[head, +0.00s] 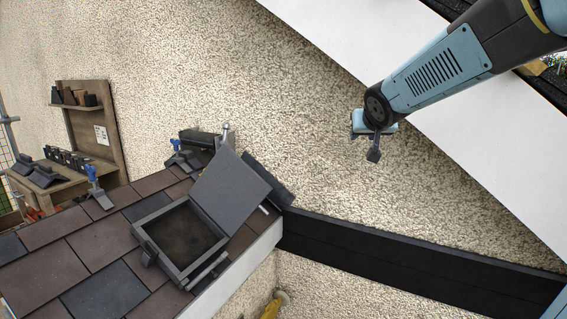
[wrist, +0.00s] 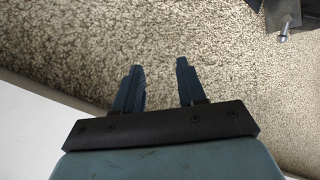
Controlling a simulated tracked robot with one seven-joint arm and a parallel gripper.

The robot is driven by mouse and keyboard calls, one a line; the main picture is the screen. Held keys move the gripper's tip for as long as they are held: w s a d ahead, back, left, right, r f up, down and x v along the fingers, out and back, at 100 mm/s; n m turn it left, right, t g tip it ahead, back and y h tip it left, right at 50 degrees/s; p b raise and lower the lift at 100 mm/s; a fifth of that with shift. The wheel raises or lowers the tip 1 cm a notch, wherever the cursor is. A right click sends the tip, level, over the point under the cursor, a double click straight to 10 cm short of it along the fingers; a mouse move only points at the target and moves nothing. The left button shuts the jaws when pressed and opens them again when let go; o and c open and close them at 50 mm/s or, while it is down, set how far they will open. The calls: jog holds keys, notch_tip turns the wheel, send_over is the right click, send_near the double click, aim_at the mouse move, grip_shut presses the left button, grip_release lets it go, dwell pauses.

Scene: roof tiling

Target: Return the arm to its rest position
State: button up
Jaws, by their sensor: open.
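My arm reaches in from the upper right of the head view, in front of the rough plastered wall (head: 330,100). My gripper (head: 375,155) hangs at its end, to the right of the tiled roof and clear of it. In the wrist view, the two fingers of my gripper (wrist: 160,80) stand apart with only wall between and beyond them. The gripper is open and empty, and touches nothing that I can see.
A roof hatch (head: 180,238) with its lid (head: 232,188) raised stands on the tiled roof (head: 95,245). A wooden rack (head: 90,140) with several parts is at the far left. A white sloping board (head: 460,130) lies behind my arm. A dark beam (head: 420,255) runs below.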

jog(key=s+d+f+g, duration=0.1)
jog(key=s+f+g, duration=0.2)
jog(key=s, duration=1.1)
jog(key=s+d+f+g, duration=0.1)
jog(key=s+f+g, duration=0.2)
jog(key=s, duration=1.1)
jog(key=shift+s+d+f, duration=0.35)
jog(key=shift+d+f, duration=0.05)
jog(key=shift+f, duration=0.3)
